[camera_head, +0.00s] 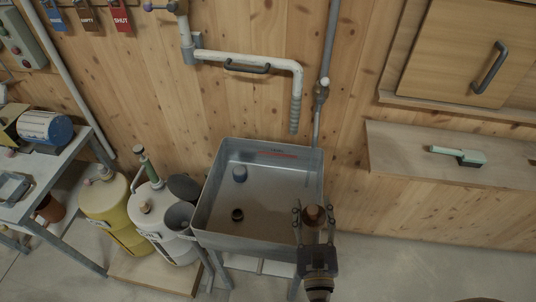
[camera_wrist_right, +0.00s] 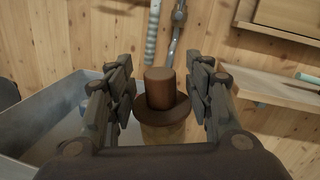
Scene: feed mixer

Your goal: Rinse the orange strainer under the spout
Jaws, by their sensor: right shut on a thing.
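My right gripper (camera_head: 314,220) is shut on the orange strainer (camera_head: 313,213), at the front right corner of the grey metal basin (camera_head: 210,195). In the right wrist view the strainer (camera_wrist_right: 160,88) looks brownish orange, with a round cap over a wider rim, between the two fingers. The spout (camera_head: 295,112) is the ribbed, downturned end of a white wall pipe above the basin's back right. The strainer is apart from it, lower and nearer to me. No water shows from the spout. My left gripper is not in view.
A blue piece (camera_head: 239,174) and a small dark ring (camera_head: 237,215) lie in the basin. Yellow (camera_head: 105,205) and white (camera_head: 155,215) jugs stand left of the basin. A wall shelf (camera_head: 420,165) holds a pale green brush (camera_head: 460,155).

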